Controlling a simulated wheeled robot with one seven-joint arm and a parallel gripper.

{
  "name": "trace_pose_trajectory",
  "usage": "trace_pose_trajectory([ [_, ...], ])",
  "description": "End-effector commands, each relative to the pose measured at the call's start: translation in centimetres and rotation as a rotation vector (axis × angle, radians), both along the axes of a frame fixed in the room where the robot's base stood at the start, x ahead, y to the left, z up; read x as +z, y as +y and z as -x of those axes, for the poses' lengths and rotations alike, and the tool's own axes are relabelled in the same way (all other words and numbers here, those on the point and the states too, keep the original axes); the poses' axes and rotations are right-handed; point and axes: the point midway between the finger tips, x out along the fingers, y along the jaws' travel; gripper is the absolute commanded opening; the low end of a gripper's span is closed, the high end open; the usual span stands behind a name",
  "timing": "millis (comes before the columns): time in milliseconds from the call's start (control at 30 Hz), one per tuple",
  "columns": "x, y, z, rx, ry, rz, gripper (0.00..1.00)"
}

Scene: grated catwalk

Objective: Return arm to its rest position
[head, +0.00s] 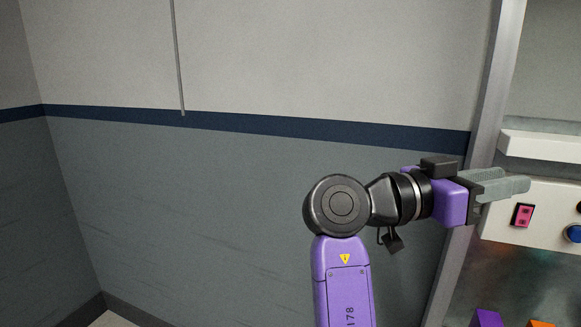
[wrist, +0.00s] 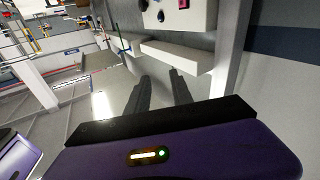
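My arm is purple and black and rises from the bottom of the head view, bent at a black joint. My gripper (head: 522,185) points right, in front of the control panel's left part. In the wrist view, the two dark fingers of my gripper (wrist: 158,82) stand apart with an empty gap between them, and the floor and the panel's ledge show beyond. Nothing is held. In the head view the fingers overlap, so the gap is hidden there.
A grey wall with a dark blue stripe (head: 270,126) fills the left and middle. Purple (head: 487,318) and orange (head: 541,324) things show at the bottom right.

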Motion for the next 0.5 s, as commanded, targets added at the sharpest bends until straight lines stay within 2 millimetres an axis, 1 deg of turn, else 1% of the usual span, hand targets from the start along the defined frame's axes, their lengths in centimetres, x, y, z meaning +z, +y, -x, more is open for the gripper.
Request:
trace_pose_trajectory([
  [67,0.2,0.3,-1.4,0.078,0.016,0.024,0.27],
  [167,-0.2,0.9,-3.4,0.189,0.046,0.064,0.27],
  [267,-1.2,1.8,-5.3,0.311,0.081,0.114,0.27],
  [367,-2.9,2.9,-7.0,0.440,0.116,0.170,0.27],
  [467,-5.4,4.3,-8.3,0.577,0.156,0.228,0.27],
  [500,-6.6,5.0,-8.7,0.637,0.171,0.253,0.27],
])
